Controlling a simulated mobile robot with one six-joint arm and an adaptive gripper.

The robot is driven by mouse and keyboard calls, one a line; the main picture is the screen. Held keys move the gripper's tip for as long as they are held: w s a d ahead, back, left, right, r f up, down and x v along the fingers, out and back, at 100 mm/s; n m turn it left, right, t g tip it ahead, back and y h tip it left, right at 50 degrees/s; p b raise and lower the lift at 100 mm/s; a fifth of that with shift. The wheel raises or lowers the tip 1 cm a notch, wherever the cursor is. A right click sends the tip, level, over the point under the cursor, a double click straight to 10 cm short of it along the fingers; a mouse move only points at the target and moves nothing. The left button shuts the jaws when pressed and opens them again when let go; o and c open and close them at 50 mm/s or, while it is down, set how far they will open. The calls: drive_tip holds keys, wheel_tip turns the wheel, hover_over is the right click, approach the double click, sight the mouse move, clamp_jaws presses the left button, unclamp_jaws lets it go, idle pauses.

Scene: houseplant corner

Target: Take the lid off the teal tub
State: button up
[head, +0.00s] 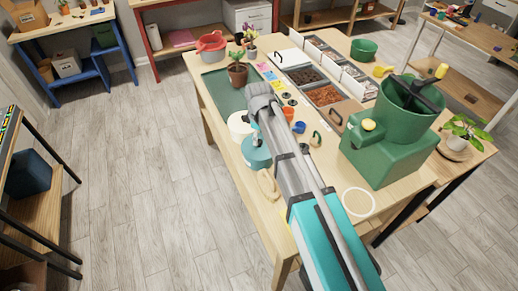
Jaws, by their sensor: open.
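The teal tub (257,158) stands near the left long edge of the wooden table, partly covered by my arm on its right. Its top is teal; at this size I cannot make out the line between lid and tub. My gripper (253,138) is small in the view and partly hidden by my wrist. It appears just above the top of the teal tub, with the jaws open. I cannot tell whether the fingers touch the lid. A white tub (237,122) stands right behind the teal one.
A tan oval piece (267,184) lies in front of the tub. A green tray (222,92) with a potted plant (237,74) is behind. Soil bins (325,95), small cups and a green machine (385,150) crowd the right side. The table's front left is mostly bare.

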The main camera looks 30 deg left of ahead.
drive_tip(key=shift+f+b, duration=1.4)
drive_tip(key=shift+f, duration=0.25)
drive_tip(key=shift+w, duration=0.1)
clamp_jaws()
drive_tip(key=shift+r, duration=0.2)
wheel_tip(320, 180, up, 3)
drive_tip(key=p, duration=0.3)
drive_tip(key=shift+f, duration=0.1)
drive_tip(key=s+a+r+p, duration=0.5)
drive_tip(key=s+r+p, duration=0.5)
drive_tip(key=s, duration=0.3)
drive_tip(key=shift+a+f, duration=0.1)
